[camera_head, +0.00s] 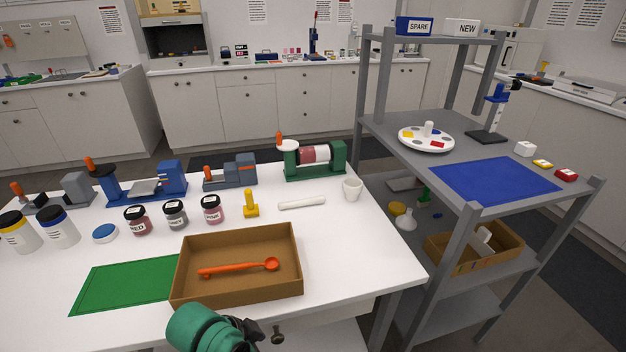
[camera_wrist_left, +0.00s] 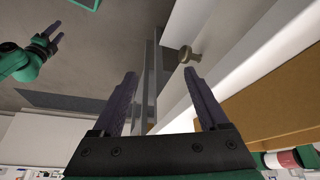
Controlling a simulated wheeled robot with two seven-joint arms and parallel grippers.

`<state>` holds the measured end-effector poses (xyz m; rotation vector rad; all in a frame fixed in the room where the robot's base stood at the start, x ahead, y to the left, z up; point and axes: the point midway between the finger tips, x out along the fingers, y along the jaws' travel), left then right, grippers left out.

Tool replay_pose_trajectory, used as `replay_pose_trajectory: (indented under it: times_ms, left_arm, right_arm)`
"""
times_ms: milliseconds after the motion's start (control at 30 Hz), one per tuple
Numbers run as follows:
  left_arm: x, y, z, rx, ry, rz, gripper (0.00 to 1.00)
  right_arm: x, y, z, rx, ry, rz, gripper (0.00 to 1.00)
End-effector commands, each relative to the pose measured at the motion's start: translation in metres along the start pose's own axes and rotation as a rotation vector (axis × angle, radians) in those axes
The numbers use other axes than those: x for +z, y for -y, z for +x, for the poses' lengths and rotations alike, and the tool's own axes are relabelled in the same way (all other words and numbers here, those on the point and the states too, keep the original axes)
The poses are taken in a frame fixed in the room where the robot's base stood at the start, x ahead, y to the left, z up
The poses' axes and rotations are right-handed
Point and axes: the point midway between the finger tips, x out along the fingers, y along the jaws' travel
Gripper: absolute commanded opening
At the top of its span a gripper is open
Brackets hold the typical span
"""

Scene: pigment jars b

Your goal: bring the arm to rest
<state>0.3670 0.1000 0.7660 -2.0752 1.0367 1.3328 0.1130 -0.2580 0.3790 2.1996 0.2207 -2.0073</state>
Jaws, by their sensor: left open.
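My left arm (camera_head: 205,328) shows at the bottom of the head view as a green link in front of the table's near edge, below the brown tray. In the left wrist view my left gripper (camera_wrist_left: 160,74) is open, with its two dark fingers apart and nothing between them. A drawer knob (camera_wrist_left: 186,53) lies just beyond the right finger in that view; I cannot tell how far away. My right gripper (camera_wrist_left: 53,36) shows small at the upper left of the wrist view, over the floor, with its fingers apart and empty.
The brown tray (camera_head: 236,297) holds an orange spoon (camera_head: 238,268). A green mat (camera_head: 125,285) lies left of it. Jars labelled RED (camera_head: 138,222) and PINK (camera_head: 212,210) stand behind. A grey shelf unit (camera_head: 447,257) with a blue mat (camera_head: 495,180) stands right of the white table.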

Motion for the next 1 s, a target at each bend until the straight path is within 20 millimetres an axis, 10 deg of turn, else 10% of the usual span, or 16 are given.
replay_pose_trajectory:
  times_ms: [367,767,1000]
  left_arm:
    - [0.136,0.03,-0.053,-0.328,0.133,-0.694,0.77]
    - [0.188,0.034,0.08,-0.284,0.193,-0.686,0.77]
    - [0.278,-0.005,0.177,-0.25,0.258,-0.683,0.77]
  right_arm:
    - [0.0,0.0,0.0,0.001,-0.001,0.0,0.54]
    - [-0.002,-0.002,-0.006,0.002,-0.002,-0.001,0.54]
    - [-0.002,-0.002,-0.011,0.003,-0.001,-0.001,0.54]
